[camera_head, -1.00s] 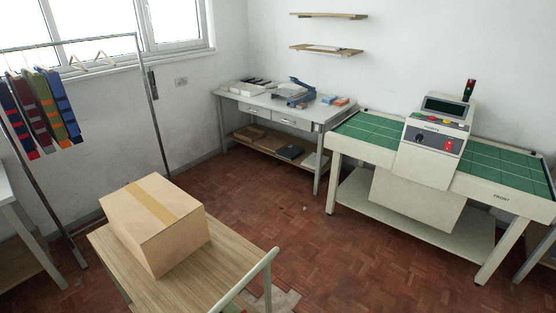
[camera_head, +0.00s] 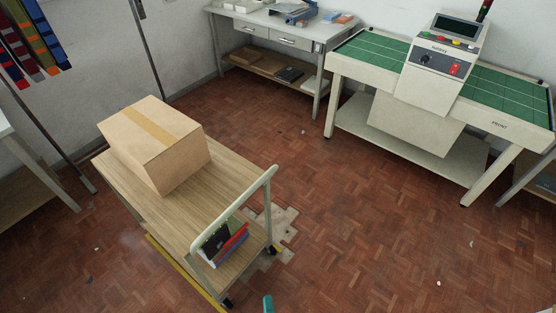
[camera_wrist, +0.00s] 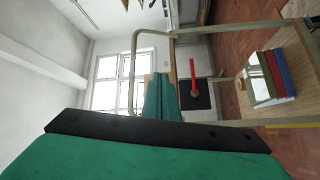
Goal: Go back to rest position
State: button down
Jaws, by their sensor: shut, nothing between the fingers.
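My gripper (camera_wrist: 161,97) shows in the wrist view as teal fingers lying together above a wide teal and black body, with nothing seen between them. In the head view only a small teal tip (camera_head: 267,304) shows at the bottom edge, in front of the trolley. The rest of my arm is out of the head view.
A wooden trolley (camera_head: 185,218) with a pale handle bears a cardboard box (camera_head: 150,158); books (camera_head: 226,242) lie on its lower shelf. A machine table (camera_head: 345,60) and a grey desk (camera_head: 235,15) stand behind. Parquet floor on the right is open.

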jog(key=s+d+r+m+g+h, duration=0.2)
jog(key=s+r+m+g, duration=0.1)
jog(key=s+r+m, duration=0.8)
notch_tip(320, 180, up, 2)
jog(key=m, duration=0.5)
jog(key=shift+s+d+r+g, duration=0.25)
jog(key=shift+s+d+g, duration=0.05)
jog(key=shift+s+d, duration=0.1)
